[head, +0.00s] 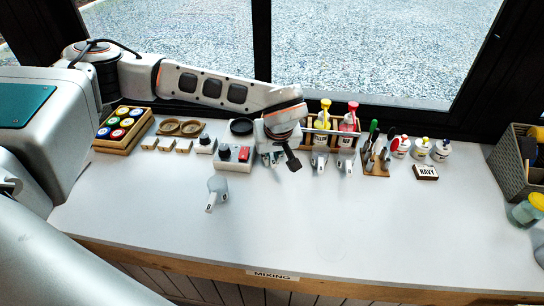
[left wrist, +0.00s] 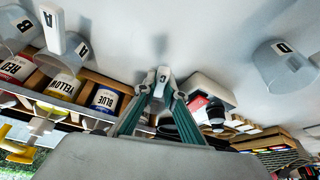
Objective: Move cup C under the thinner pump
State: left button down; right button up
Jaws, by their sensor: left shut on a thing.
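My left gripper (head: 280,158) is at the left end of the pump rack. In the left wrist view its fingers (left wrist: 160,92) are closed on a small white lettered handle (left wrist: 162,75). I take this for cup C, though its letter is hard to read and the cup body is largely hidden. Cup A (left wrist: 62,55) and another cup (left wrist: 12,32) stand by the rack. Cup D (left wrist: 288,68) stands apart, also in the head view (head: 217,188). Pump bottles read RED (left wrist: 15,68), YELLOW (left wrist: 58,84) and BLUE (left wrist: 104,100). No thinner label is readable. My right gripper is out of view.
A device with a red button (head: 234,156) stands left of my gripper. A tool holder (head: 375,165), small lidded jars (head: 421,148) and a NAVY block (head: 426,172) stand right of the rack. The table's front and middle (head: 340,225) are clear.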

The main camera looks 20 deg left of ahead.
pick_arm(q)
jog(key=shift+f, duration=0.1)
jog(key=c, duration=2)
grip_release()
jog(key=shift+c, duration=0.2)
jog(key=v, duration=1.2)
